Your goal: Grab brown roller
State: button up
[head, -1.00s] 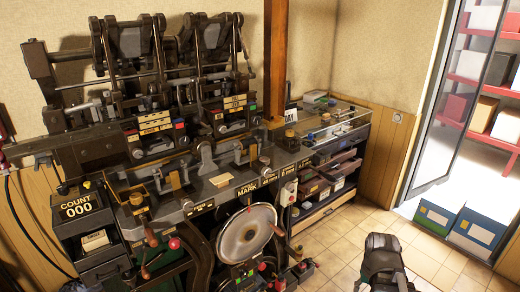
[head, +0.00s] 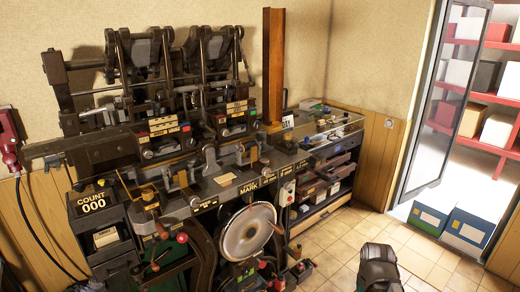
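A dark press machine (head: 150,137) with levers, rails and counters stands against the left wall. I cannot pick out a brown roller for certain; the small parts on the machine's bench are too small to tell apart. A brown wooden-looking handle (head: 161,230) shows at the machine's lower front. A dark grey rounded part of my arm rises at the bottom right, over the floor and apart from the machine. My gripper's fingers do not show.
A brown upright post (head: 273,65) stands at the bench's right half. A large pale wheel (head: 248,233) sits low in front. A drawer cabinet (head: 330,170) is at right.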

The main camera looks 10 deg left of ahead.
aim_at(246, 147)
jog(key=u, duration=0.15)
jog(key=i, duration=0.95)
jog(key=z, duration=0.05)
